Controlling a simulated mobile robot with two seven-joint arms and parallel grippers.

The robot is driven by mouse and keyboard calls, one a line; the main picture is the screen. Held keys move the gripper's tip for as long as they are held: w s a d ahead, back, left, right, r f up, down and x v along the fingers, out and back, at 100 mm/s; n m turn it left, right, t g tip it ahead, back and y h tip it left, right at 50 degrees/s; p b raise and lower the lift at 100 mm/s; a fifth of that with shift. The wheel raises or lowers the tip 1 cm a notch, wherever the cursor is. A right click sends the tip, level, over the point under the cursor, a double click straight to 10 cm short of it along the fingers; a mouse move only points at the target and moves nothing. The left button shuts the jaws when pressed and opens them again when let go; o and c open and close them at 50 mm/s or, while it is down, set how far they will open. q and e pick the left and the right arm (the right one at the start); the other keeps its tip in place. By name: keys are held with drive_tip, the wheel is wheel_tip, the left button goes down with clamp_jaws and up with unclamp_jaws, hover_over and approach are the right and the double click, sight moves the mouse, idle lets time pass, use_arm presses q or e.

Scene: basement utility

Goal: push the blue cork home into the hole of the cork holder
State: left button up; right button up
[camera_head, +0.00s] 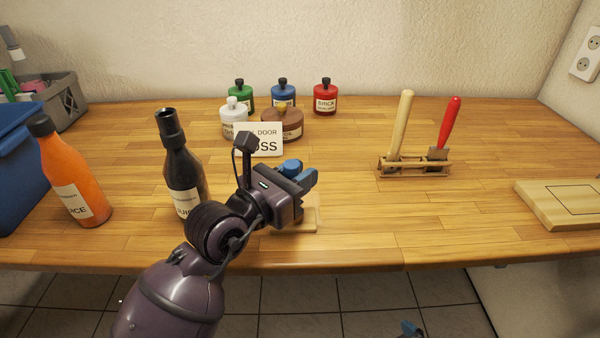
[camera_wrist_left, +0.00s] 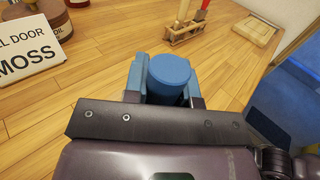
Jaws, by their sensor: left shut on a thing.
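My left gripper (camera_head: 303,178) is shut on the blue cork (camera_head: 290,166), above the front middle of the table. In the left wrist view the cork's round blue top (camera_wrist_left: 171,70) stands between the two blue finger pads. A pale wooden block (camera_head: 309,222), which looks like the cork holder, lies on the table just below the gripper. Most of it is hidden behind the gripper, so its hole does not show. I cannot tell whether the cork touches it. A small blue tip of what looks like my right gripper (camera_head: 410,329) shows at the bottom edge.
A dark bottle (camera_head: 182,168) stands close left of my left gripper, with an orange bottle (camera_head: 70,170) farther left. A sign (camera_head: 258,140) and several paint jars (camera_head: 283,95) stand behind. A tool rack (camera_head: 414,167) and wooden board (camera_head: 570,204) are right. The front right is clear.

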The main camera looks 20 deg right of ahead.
use_arm(q)
drive_tip(key=shift+f, duration=0.35)
use_arm(e)
drive_tip(key=shift+d, duration=0.15)
use_arm(q)
drive_tip(key=shift+f+b, duration=0.3)
drive_tip(key=shift+f, duration=0.65)
use_arm(e)
drive_tip(key=shift+a+f, duration=0.2)
drive_tip(key=shift+f, duration=0.1)
use_arm(q)
drive_tip(key=shift+f, duration=0.6)
use_arm(e)
drive_tip(key=shift+s+d+f, duration=0.1)
drive_tip(key=shift+s+f, duration=0.15)
drive_tip(key=shift+f, duration=0.05)
use_arm(q)
drive_tip(key=o, duration=1)
use_arm(e)
drive_tip(key=shift+d, duration=0.1)
use_arm(q)
drive_tip(key=v, duration=0.9)
drive_tip(key=shift+s+a+p, duration=0.15)
drive_tip(key=shift+a+p, duration=0.2)
drive_tip(key=shift+p, duration=0.05)
drive_tip(key=shift+s+a, duration=0.25)
drive_tip(key=shift+a, duration=0.2)
use_arm(e)
drive_tip(key=shift+s, duration=0.3)
